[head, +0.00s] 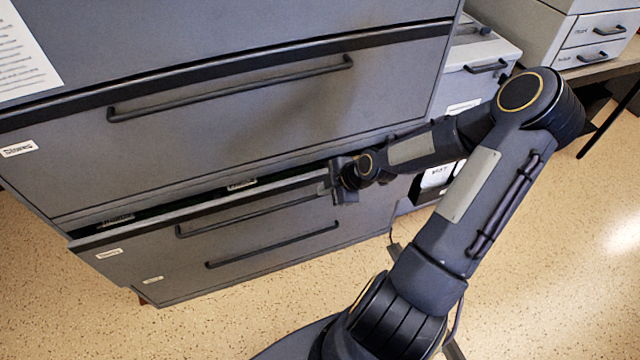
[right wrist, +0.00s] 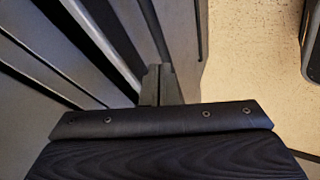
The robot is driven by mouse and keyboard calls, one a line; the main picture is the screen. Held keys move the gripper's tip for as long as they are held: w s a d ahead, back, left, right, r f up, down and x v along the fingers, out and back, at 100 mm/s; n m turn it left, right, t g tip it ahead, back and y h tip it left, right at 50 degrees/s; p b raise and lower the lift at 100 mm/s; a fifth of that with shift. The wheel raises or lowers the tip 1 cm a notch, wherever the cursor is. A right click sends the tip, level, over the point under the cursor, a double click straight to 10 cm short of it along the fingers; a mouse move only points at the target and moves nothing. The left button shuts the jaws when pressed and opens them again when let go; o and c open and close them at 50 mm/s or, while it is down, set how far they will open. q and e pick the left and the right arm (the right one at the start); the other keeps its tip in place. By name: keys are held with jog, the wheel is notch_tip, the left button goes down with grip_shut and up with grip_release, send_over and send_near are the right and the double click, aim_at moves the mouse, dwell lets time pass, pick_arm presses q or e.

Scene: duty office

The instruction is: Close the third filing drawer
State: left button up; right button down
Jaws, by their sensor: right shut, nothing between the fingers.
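The grey filing cabinet (head: 60,35) fills the left of the head view. Its third drawer (head: 130,237) stands a little out, with a dark gap along its top edge and a dark bar handle (head: 250,216) on its front. My right gripper (head: 334,187) is shut and empty at the right end of this drawer's front, close to or touching it; contact cannot be told. In the right wrist view the shut fingers (right wrist: 162,82) point toward the grey drawer fronts. My left gripper is not in view.
The drawer above (head: 290,115) looks shut. Below is another front with a bar handle (head: 272,245). A smaller grey cabinet (head: 478,60) stands to the right, and a grey drawer unit (head: 590,38) sits on a table at the far right. The speckled floor (head: 560,250) at right is clear.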

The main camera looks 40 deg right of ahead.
jog(key=w, duration=0.2)
jog(key=shift+w+d+f, duration=0.1)
jog(key=shift+w+d, duration=0.2)
jog(key=shift+d, duration=0.05)
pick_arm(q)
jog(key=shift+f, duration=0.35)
pick_arm(e)
jog(key=shift+w+d, duration=0.2)
jog(key=shift+w, duration=0.45)
jog(key=shift+w, duration=0.1)
